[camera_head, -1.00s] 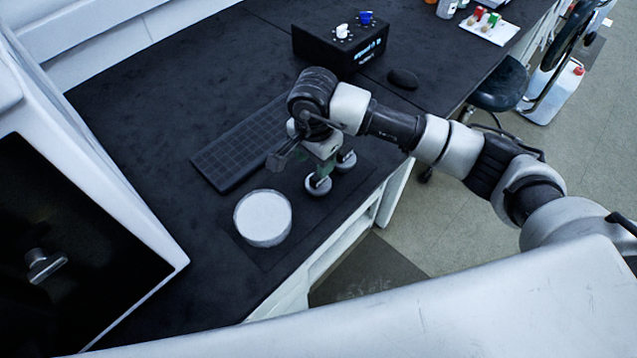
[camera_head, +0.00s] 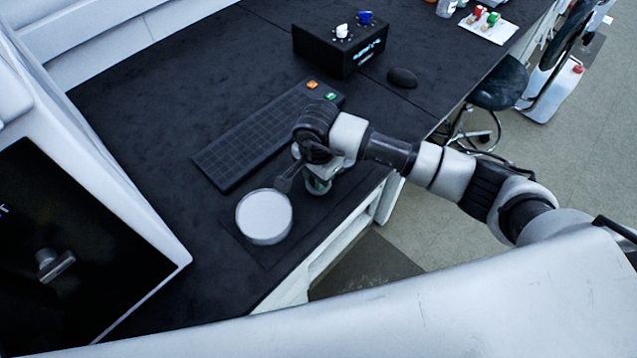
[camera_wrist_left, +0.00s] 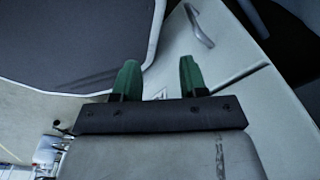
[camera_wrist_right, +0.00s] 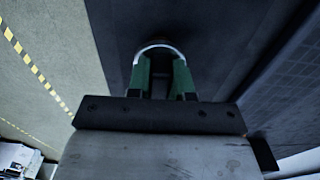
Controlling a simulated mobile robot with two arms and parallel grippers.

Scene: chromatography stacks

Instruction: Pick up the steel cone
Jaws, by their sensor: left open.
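A small round metallic object with a bright rim, which looks like the steel cone (camera_wrist_right: 160,45), shows between and just beyond the green fingers of my right gripper (camera_wrist_right: 162,68) in the right wrist view. In the head view my right gripper (camera_head: 319,174) is low over the dark mat near the bench's front edge and covers most of that object. Its fingers are apart, but whether they press on the object is not clear. My left gripper (camera_wrist_left: 158,68) is open and empty in the left wrist view and is not seen in the head view.
A round white-topped container (camera_head: 264,216) stands left of my right gripper. A black keyboard-like pad (camera_head: 245,145) lies behind it. A black box with knobs (camera_head: 335,55) and a dark mouse-like object (camera_head: 402,77) are farther back. A white cabinet (camera_head: 120,190) stands at the left.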

